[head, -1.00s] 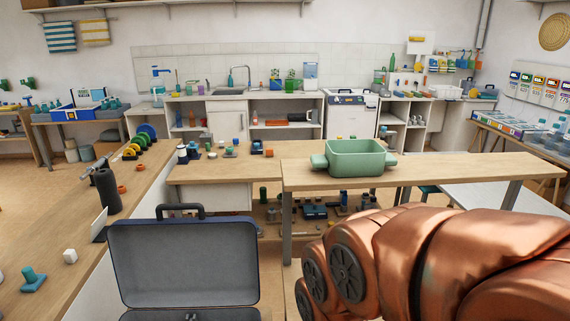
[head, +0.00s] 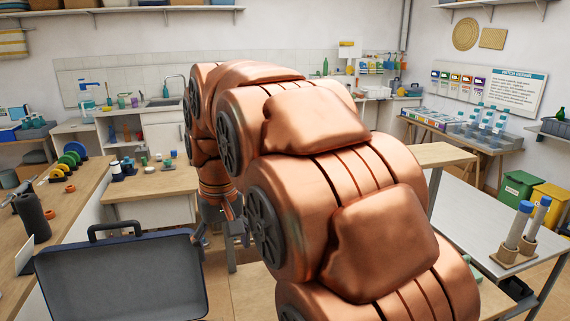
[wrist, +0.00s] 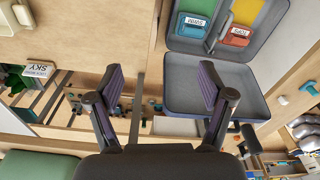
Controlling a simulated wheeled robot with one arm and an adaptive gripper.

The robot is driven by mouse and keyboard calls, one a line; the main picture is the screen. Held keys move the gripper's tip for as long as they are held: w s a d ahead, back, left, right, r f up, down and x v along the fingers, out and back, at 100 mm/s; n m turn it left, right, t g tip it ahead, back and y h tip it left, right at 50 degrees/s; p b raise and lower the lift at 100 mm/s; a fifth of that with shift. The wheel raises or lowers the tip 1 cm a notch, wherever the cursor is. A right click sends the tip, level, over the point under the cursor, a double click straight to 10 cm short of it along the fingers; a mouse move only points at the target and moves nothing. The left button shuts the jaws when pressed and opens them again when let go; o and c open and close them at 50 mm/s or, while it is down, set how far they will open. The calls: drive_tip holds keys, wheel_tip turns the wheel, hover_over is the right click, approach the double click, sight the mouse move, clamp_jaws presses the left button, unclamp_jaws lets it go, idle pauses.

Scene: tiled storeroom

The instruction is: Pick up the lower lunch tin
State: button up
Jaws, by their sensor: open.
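My gripper (wrist: 162,75) is open and empty in the wrist view, its two dark fingers spread apart. In the head view its end shows small beyond my copper arm, near the open case. The open case (wrist: 210,88) lies past the fingers in the wrist view. In the head view only the case's grey lid (head: 120,280) shows.
A wooden bench (head: 70,205) with a dark cylinder (head: 33,217) runs along the left. A pale table (head: 490,225) with blue-capped tubes (head: 520,225) stands right. A box labelled SKY (wrist: 38,70) and a green container (wrist: 35,165) show in the wrist view.

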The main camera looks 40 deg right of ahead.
drive_tip(key=w+d+r+m+t, duration=0.1)
drive_tip(key=w+d+r, duration=0.3)
drive_tip(key=d, duration=0.3)
drive_tip(key=w+d+r+t+h, duration=0.1)
drive_tip(key=w+d+r, duration=0.3)
drive_tip(key=w+d, duration=0.3)
drive_tip(key=w+d+r+m+t+h, duration=0.1)
drive_tip(key=w+d+r, duration=0.2)
drive_tip(key=w+d, duration=0.3)
drive_tip(key=shift+w+d+r+m, duration=0.15)
drive_tip(key=shift+d+r, duration=0.05)
drive_tip(key=shift+d, duration=0.15)
drive_tip(key=shift+w+d+r+m, duration=0.1)
drive_tip(key=shift+d+r+m, duration=0.1)
drive_tip(key=shift+d, duration=0.15)
drive_tip(key=shift+x, duration=1.25)
drive_tip(key=shift+w+a+f+p, duration=0.15)
drive_tip(key=shift+f+p, duration=0.1)
drive_tip(key=shift+f, duration=0.25)
drive_tip(key=shift+w+f+p, duration=0.1)
drive_tip(key=shift+f+p, duration=0.15)
drive_tip(key=shift+f, duration=0.25)
drive_tip(key=shift+w+a+f+p, duration=0.15)
drive_tip(key=shift+f+p, duration=0.1)
drive_tip(key=shift+f, duration=0.3)
drive_tip(key=shift+x, duration=1.1)
drive_tip(key=shift+d+r, duration=0.1)
drive_tip(key=shift+c, duration=0.3)
clamp_jaws()
